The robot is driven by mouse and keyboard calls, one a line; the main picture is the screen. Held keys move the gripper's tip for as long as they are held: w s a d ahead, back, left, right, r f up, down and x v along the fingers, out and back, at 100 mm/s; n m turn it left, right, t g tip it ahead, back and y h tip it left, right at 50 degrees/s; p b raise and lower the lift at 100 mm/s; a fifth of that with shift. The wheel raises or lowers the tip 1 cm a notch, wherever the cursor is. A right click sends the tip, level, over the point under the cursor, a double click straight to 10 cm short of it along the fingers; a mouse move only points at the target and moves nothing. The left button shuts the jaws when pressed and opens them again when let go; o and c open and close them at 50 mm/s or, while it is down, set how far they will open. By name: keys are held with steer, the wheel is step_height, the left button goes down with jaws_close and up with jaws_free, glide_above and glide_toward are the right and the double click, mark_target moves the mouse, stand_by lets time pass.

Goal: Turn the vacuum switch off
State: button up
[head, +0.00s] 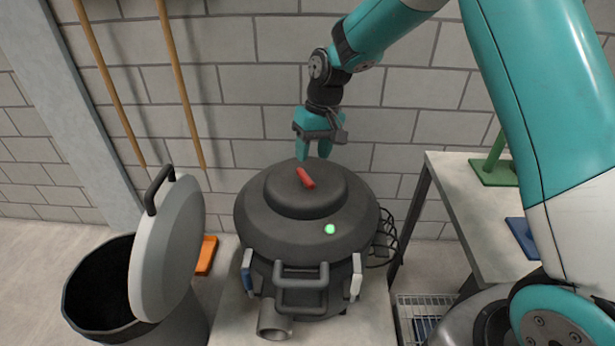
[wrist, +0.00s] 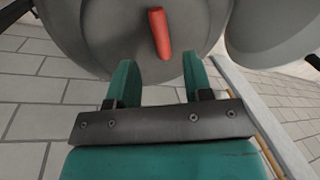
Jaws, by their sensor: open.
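The vacuum (head: 270,215) is a dark grey drum with a raised round top, standing in the middle of the head view. Its red switch (head: 305,177) lies on that top, slanting from upper left to lower right. A green light (head: 330,229) glows on the lid near the front. My gripper (head: 314,155) hangs above the back part of the vacuum's top, open and empty, apart from the switch. In the wrist view the red switch (wrist: 160,33) shows beyond the two teal fingertips (wrist: 157,80), roughly centred between them. Nothing is between the fingers.
A dark bin (head: 75,318) with a tilted grey lid (head: 172,250) stands at the left. A workbench (head: 455,200) with green and blue items is at the right. A brick wall (head: 250,60) with leaning wooden poles (head: 180,85) is behind.

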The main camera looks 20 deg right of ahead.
mark_target(307, 176)
steer(key=f, duration=0.2)
steer(key=a+f, duration=0.1)
steer(key=f, duration=0.4)
steer(key=shift+s+a, duration=0.1)
steer(key=shift+a, duration=0.15)
jaws_close()
